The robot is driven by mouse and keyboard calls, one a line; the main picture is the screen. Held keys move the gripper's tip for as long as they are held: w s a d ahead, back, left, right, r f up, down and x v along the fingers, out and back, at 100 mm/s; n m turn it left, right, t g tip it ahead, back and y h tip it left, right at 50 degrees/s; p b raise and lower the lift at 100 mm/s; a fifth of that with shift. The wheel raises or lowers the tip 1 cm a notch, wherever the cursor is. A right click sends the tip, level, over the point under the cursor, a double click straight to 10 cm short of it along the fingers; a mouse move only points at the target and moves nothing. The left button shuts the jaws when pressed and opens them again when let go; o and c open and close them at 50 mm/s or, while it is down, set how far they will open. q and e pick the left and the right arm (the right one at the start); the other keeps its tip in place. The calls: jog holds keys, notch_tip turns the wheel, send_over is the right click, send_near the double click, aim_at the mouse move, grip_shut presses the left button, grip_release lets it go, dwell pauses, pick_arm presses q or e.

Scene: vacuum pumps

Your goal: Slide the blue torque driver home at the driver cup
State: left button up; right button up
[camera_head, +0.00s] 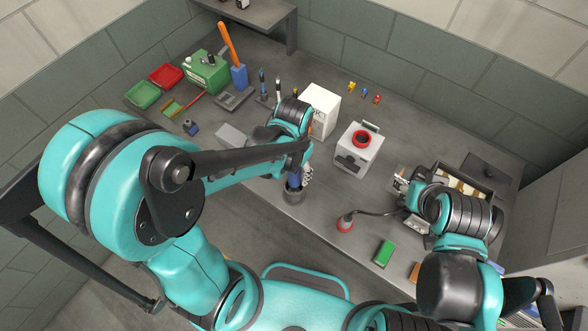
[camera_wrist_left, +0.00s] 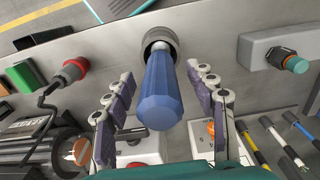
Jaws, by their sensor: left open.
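The blue torque driver (camera_wrist_left: 160,98) stands in the dark round driver cup (camera_wrist_left: 159,35) in the left wrist view, its handle toward the camera and its narrow end inside the cup mouth. How deep it sits is hidden. My left gripper (camera_wrist_left: 161,74) is open, one finger on each side of the handle, with visible gaps. In the head view the driver (camera_head: 294,181) shows partly behind my left arm, above the cup (camera_head: 293,196) at the table's front edge, with my left gripper (camera_head: 303,176) beside it. My right gripper (camera_head: 401,181) is partly hidden by its arm.
A white box (camera_head: 322,110) and a white pump with a red ring (camera_head: 358,150) stand behind the cup. A red-based part with a hose (camera_head: 345,222) and a green block (camera_head: 383,253) lie to the right. Several upright drivers (camera_head: 277,88) stand at the back.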

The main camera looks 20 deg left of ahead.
pick_arm(q)
notch_tip(320, 180, up, 12)
dwell(0.6)
dwell(0.7)
